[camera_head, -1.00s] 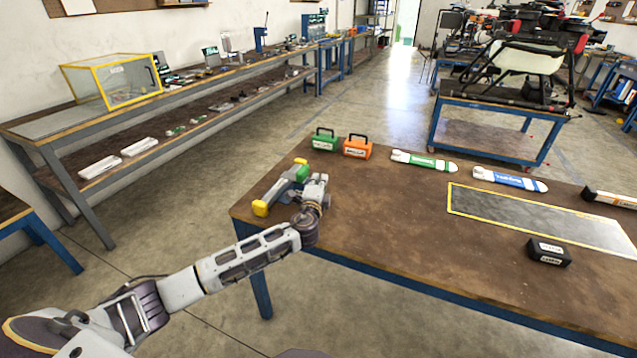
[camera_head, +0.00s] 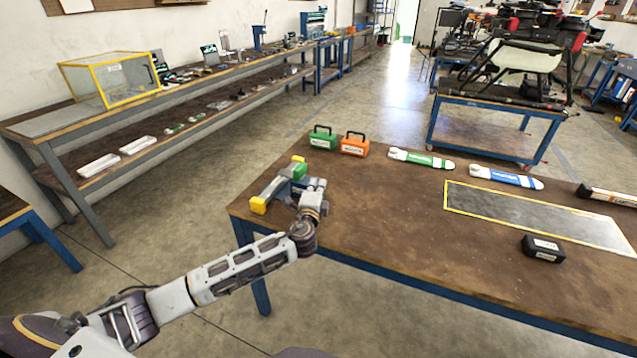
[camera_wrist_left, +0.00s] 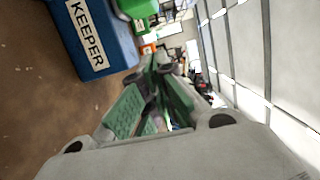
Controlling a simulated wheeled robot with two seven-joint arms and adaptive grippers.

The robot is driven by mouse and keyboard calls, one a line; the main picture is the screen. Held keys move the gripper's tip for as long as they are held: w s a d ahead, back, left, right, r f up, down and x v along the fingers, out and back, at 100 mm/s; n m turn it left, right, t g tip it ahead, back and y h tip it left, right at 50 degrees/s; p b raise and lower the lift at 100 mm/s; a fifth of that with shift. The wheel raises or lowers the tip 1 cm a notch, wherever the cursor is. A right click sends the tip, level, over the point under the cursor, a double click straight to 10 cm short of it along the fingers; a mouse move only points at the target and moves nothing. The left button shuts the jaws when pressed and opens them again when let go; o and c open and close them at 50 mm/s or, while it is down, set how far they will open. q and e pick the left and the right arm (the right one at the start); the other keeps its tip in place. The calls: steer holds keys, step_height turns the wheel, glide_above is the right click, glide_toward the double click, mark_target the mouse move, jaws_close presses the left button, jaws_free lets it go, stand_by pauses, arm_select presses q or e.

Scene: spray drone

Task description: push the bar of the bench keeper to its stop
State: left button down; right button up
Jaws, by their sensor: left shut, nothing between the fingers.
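The bench keeper (camera_head: 271,190) lies along the left edge of the brown workbench, with a yellow block at its near end and a small yellow piece at its far end. In the left wrist view its blue body (camera_wrist_left: 98,35) with the KEEPER label is at upper left, beside a green part at the top edge. My left gripper (camera_head: 306,182) is shut and empty, just to the right of the keeper. Its green-padded fingers (camera_wrist_left: 163,68) come together in the wrist view. Whether they touch the bar cannot be told. My right gripper is out of view.
A green case (camera_head: 323,138) and an orange case (camera_head: 355,144) stand behind the keeper. Green (camera_head: 422,159) and blue (camera_head: 506,177) tools lie farther right. A black box (camera_head: 546,249) sits near a yellow-edged mat (camera_head: 447,196). The bench middle is clear.

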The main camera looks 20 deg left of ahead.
arm_select(q)
steer(key=v, duration=0.6)
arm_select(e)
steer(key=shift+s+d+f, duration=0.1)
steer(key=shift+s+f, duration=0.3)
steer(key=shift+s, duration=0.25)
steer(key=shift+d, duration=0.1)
